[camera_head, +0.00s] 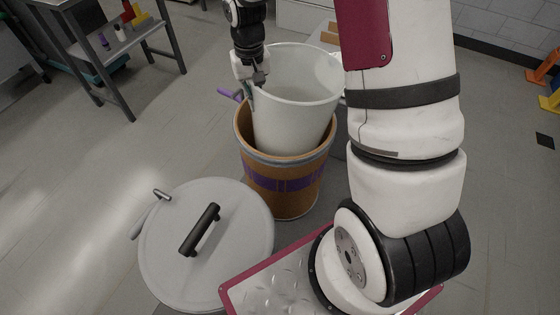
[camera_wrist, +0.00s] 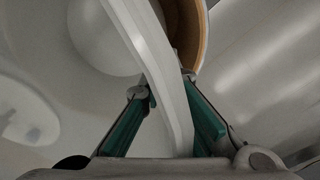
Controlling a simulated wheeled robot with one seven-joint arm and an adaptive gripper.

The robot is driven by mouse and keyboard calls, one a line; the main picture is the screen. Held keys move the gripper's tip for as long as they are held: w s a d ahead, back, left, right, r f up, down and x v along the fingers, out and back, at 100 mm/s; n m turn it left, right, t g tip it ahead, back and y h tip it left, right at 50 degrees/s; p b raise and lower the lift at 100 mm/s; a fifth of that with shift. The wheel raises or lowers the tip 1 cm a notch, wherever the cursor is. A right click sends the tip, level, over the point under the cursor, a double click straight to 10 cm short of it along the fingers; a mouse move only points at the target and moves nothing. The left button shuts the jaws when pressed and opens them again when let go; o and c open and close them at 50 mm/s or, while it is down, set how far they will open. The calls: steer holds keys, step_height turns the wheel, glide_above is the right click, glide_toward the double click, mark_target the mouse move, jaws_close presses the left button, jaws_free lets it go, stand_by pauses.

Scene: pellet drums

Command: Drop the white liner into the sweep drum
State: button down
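The white liner (camera_head: 291,118) is an open tapered bucket shape. It stands nearly upright over the brown drum (camera_head: 284,199), which has a purple band and a grey rim. The liner's lower end is within the drum's mouth, and most of its wall shows above the rim; how deep its bottom sits is hidden. My gripper (camera_head: 257,82) is at the liner's left rim. In the wrist view, the green-padded fingers of my gripper (camera_wrist: 170,92) close on both sides of the liner wall (camera_wrist: 160,60), with the drum's brown inside (camera_wrist: 190,30) beyond it.
A round grey lid (camera_head: 165,245) with a black handle lies at front left. A purple handle-like piece (camera_head: 229,95) sticks out at the drum's left. A metal workbench (camera_head: 120,45) holding small items stands at back left. Orange and yellow objects (camera_head: 550,80) are at far right.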

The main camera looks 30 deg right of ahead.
steer(key=shift+f, duration=0.1)
steer(key=c, duration=1.7)
jaws_free()
step_height(320, 180, up, 11)
steer(key=shift+f, duration=0.1)
steer(key=shift+r, duration=0.65)
